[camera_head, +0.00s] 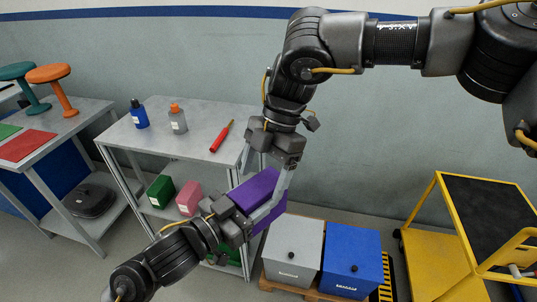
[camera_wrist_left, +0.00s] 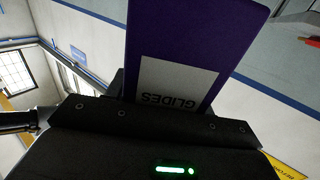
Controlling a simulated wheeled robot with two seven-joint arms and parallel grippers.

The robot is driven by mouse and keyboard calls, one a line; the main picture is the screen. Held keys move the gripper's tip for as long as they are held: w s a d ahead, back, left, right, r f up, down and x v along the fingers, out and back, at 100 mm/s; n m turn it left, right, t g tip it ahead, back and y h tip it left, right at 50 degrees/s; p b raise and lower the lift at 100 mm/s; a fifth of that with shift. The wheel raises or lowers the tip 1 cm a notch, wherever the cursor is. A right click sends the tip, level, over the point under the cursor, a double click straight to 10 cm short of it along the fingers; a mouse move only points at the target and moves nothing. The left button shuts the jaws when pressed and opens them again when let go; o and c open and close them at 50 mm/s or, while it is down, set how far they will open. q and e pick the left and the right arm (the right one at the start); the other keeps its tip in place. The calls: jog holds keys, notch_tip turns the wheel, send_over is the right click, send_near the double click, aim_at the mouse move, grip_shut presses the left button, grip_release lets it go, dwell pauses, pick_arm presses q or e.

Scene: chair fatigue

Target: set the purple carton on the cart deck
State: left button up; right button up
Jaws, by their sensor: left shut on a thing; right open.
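The purple carton (camera_head: 262,190) is held in the air in front of the grey shelf unit. My left gripper (camera_head: 262,212) is shut on it. In the left wrist view the carton (camera_wrist_left: 190,30) rises from the jaws, with a white label reading GLIDES upside down. My right gripper (camera_head: 266,175) is open, its fingers pointing down around the far part of the carton; I cannot tell whether they touch it. The yellow cart (camera_head: 437,262) stands at the right, with a black panel (camera_head: 492,222) on it; my right arm passes above.
The shelf unit (camera_head: 190,110) holds a blue bottle (camera_head: 139,114), a grey bottle (camera_head: 178,119) and a red tool (camera_head: 221,136), with green (camera_head: 160,191) and pink (camera_head: 189,197) boxes below. Grey (camera_head: 293,248) and blue (camera_head: 350,258) bins stand between shelf and cart.

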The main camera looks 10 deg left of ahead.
jog(key=shift+s+a+f, duration=0.15)
jog(key=shift+s+f, duration=0.05)
jog(key=shift+f, duration=0.2)
jog(key=c, duration=1.2)
pick_arm(q)
jog(key=o, duration=1.3)
pick_arm(e)
jog(key=shift+c, duration=0.4)
